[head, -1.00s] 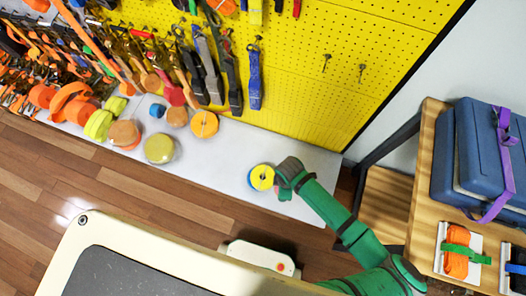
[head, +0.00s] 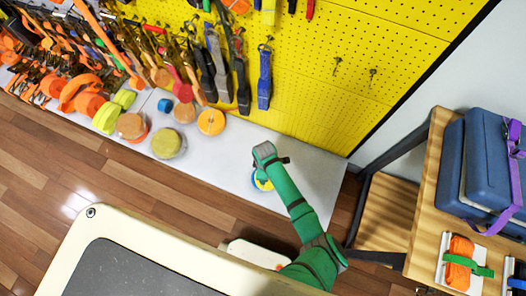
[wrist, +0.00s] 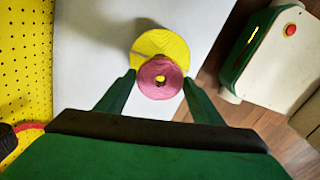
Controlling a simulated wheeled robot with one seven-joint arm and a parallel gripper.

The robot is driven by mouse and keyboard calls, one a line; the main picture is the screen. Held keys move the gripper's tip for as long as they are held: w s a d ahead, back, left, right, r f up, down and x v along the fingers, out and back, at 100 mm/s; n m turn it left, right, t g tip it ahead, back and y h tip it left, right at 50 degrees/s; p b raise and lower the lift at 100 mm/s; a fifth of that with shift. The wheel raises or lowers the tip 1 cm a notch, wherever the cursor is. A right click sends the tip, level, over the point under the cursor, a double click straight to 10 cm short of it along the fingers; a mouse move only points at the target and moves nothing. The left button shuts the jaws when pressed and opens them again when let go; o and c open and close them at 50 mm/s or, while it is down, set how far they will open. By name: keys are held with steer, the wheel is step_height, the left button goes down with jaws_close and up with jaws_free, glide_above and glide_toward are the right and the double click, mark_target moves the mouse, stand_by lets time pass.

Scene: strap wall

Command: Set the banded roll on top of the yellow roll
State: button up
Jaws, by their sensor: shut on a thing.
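The yellow roll (head: 262,184) stands on the grey bench, with blue showing at its side in the head view. It also shows as a yellow disc in the wrist view (wrist: 151,40). My gripper (head: 262,160) is above it, pointing down. My gripper hides the pink roll in the head view.
Several other rolls, such as an orange one (head: 211,121) and a dull yellow one (head: 167,143), stand left on the bench (head: 225,165). Straps hang on the yellow pegboard (head: 340,95) behind. A wooden shelf (head: 425,205) with a blue case (head: 480,165) stands right.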

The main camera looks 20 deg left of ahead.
steer(key=shift+w+a+f, duration=0.1)
steer(key=shift+a+f, duration=0.25)
steer(key=shift+f, duration=0.1)
steer(key=shift+w+f, duration=0.2)
steer(key=shift+f, duration=1.4)
steer(key=shift+f, duration=0.15)
steer(key=o, duration=1.2)
